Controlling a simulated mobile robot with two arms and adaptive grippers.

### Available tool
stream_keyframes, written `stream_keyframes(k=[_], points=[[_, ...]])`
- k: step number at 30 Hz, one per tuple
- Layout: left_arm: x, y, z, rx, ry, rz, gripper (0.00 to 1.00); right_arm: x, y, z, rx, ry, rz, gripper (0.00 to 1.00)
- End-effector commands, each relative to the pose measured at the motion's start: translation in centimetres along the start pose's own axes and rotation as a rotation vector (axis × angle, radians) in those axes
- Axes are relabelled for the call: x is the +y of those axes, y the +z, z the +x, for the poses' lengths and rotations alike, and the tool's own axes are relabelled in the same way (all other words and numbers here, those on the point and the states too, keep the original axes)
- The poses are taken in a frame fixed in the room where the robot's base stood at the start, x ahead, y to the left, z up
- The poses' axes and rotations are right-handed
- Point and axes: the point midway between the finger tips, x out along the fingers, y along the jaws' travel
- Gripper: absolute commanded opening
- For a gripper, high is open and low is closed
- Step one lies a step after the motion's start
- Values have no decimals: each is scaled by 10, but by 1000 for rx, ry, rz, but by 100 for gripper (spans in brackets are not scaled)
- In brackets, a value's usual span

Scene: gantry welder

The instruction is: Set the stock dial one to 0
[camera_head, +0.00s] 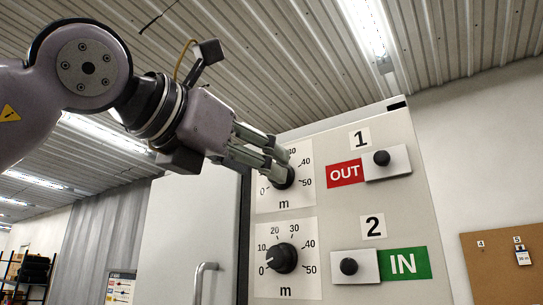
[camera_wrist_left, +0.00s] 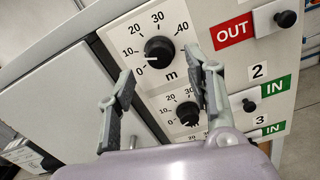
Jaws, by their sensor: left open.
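Stock dial one is the upper black round knob (camera_head: 284,179) on the pale panel, level with the sign 1. My left gripper (camera_head: 281,163) is open, and its fingertips overlap the knob's upper left in the head view. In the left wrist view the knob (camera_wrist_left: 159,52) lies just beyond and between the two spread fingers of my left gripper (camera_wrist_left: 164,72). I cannot tell whether they touch it. Its white mark points left and slightly down, near 0 to 10. The fingers hide part of its scale in the head view. My right gripper is not in view.
Dial two (camera_head: 282,258) sits just below, also showing in the left wrist view (camera_wrist_left: 188,113), close to the right finger. Right of dial one are a red OUT sign (camera_head: 345,174) and a black knob (camera_head: 381,158). A green IN sign (camera_head: 404,263) is lower. A door handle (camera_head: 205,280) is left.

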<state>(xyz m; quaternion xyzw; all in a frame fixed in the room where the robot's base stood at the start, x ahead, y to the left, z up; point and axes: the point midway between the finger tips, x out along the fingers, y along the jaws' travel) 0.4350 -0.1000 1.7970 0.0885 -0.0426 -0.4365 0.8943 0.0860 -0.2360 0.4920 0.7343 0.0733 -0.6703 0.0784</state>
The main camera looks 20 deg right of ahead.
Motion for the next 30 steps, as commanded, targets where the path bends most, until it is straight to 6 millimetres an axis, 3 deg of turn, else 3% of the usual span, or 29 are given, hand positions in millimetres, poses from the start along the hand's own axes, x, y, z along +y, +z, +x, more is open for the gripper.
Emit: stream_keyframes(k=[3,9,20,30], points=[[0,3,22,2,-1,-1,48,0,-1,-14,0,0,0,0],[0,1,42,1,0,-1,48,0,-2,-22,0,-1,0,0],[0,0,46,-1,0,-1,47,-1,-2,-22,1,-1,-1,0],[0,0,45,-1,0,-1,24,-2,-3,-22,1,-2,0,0]])
